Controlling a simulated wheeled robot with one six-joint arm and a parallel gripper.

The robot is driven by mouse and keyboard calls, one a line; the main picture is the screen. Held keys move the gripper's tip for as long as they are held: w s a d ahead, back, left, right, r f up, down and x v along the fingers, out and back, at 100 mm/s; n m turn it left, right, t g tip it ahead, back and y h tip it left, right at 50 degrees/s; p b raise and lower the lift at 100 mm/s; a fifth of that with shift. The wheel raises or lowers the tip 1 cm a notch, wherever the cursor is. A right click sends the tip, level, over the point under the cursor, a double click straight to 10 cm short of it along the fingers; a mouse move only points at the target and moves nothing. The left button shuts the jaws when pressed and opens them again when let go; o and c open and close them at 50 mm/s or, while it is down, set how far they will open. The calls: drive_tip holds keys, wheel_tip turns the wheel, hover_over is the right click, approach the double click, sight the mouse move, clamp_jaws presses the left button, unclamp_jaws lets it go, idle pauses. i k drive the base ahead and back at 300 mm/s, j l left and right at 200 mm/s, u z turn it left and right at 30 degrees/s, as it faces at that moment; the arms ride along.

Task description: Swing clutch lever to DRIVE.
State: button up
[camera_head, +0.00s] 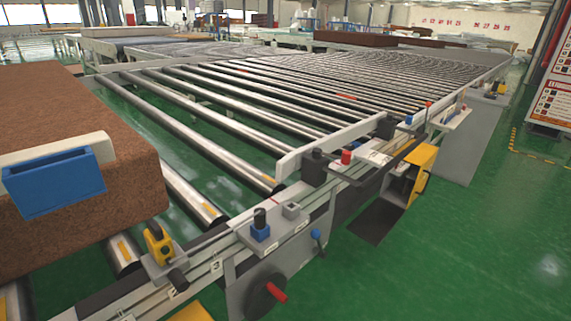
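I cannot tell for sure which control is the clutch lever, and no DRIVE label is readable. Below, a black wheel (262,296) carries a red handle (276,291). A yellow device with a black handle (158,243) sits to the left. My gripper is not in view.
A brown mattress block (75,110) lies on the rollers at left, with a blue-and-white box-like part (55,182) against it. The long roller conveyor (250,100) runs back. Green floor (470,250) is clear.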

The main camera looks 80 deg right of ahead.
sight(315, 234)
drive_tip(key=z, duration=2.4)
